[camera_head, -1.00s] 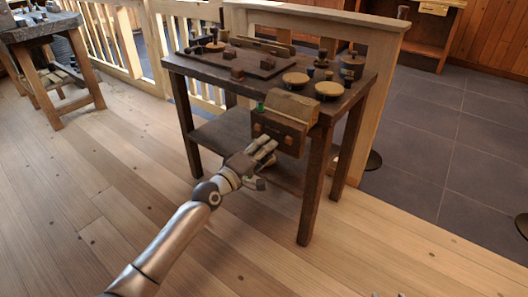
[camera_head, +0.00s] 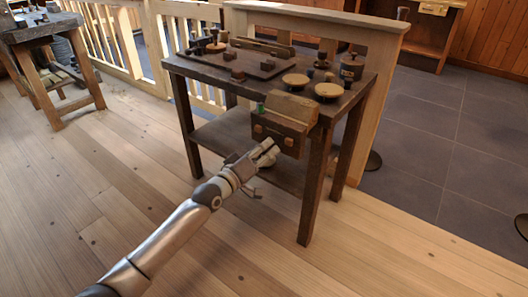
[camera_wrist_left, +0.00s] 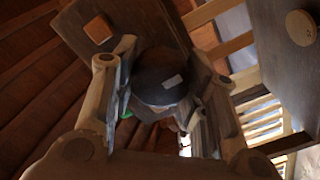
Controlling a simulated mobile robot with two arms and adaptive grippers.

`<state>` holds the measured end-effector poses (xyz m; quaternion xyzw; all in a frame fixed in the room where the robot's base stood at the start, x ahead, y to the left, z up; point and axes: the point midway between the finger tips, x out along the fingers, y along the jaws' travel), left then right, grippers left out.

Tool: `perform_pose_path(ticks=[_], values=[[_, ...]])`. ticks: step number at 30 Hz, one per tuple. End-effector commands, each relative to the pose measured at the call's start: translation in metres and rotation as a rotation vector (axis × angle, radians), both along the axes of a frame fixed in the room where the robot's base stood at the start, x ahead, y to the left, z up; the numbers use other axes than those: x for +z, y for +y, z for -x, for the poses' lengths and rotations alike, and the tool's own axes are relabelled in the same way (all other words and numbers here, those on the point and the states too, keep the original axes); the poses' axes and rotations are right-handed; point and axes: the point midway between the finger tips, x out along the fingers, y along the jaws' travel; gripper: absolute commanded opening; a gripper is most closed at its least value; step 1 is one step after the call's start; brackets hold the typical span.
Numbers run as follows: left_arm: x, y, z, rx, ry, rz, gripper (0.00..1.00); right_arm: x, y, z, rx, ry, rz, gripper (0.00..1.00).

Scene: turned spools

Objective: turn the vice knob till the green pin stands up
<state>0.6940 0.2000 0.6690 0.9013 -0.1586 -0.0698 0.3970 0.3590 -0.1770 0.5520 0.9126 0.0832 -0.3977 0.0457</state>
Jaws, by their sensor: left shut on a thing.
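The vice (camera_head: 292,106) is a brown wooden block fixed at the front edge of the dark table. The green pin (camera_head: 260,107) is a small green spot at its left top corner; its tilt is too small to tell. In the left wrist view, a bit of green (camera_wrist_left: 125,103) shows beside one finger. My left gripper (camera_head: 267,152) is at the vice's front face. In the wrist view its fingers (camera_wrist_left: 163,100) are shut around the dark round knob (camera_wrist_left: 160,78), which carries a pale mark. In the head view the hand hides the knob.
The table (camera_head: 205,78) bears a dark board (camera_head: 262,62), round pale-topped spools (camera_head: 329,90) and several small turned pieces. A lower shelf (camera_head: 228,135) lies under it. A wooden railing stands behind. The floor in front is clear.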

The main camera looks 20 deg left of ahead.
Motion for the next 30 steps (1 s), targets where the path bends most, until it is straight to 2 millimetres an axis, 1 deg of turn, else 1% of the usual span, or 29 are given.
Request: perform_pose_path(ticks=[1,8,9,13,14,24,26,30], values=[[-0.008,0.0,0.002,-0.002,0.016,-0.007,0.17,-0.001,0.0,0.0,0.0,0.002,0.0,0.4],[-0.009,0.0,0.002,-0.002,0.016,-0.006,0.17,0.0,0.0,0.0,-0.001,-0.001,0.001,0.4],[-0.009,0.0,0.002,-0.002,0.016,-0.006,0.45,0.0,0.0,-0.001,-0.001,-0.002,0.0,0.4],[-0.007,0.0,0.002,-0.001,0.013,-0.005,0.61,0.002,0.0,-0.002,0.0,-0.008,0.001,0.4],[-0.006,0.0,0.001,-0.001,0.011,-0.004,0.63,0.002,0.0,-0.003,0.0,-0.009,0.0,0.4],[-0.003,0.001,0.002,0.0,0.006,-0.001,0.63,0.002,-0.002,-0.005,0.0,-0.011,0.005,0.4],[-0.003,0.002,0.005,0.0,0.005,-0.001,0.63,0.002,-0.001,-0.004,0.0,-0.011,0.004,0.4],[-0.003,0.007,0.02,-0.001,0.006,-0.001,0.63,0.002,-0.001,-0.004,0.0,-0.01,0.002,0.4]])
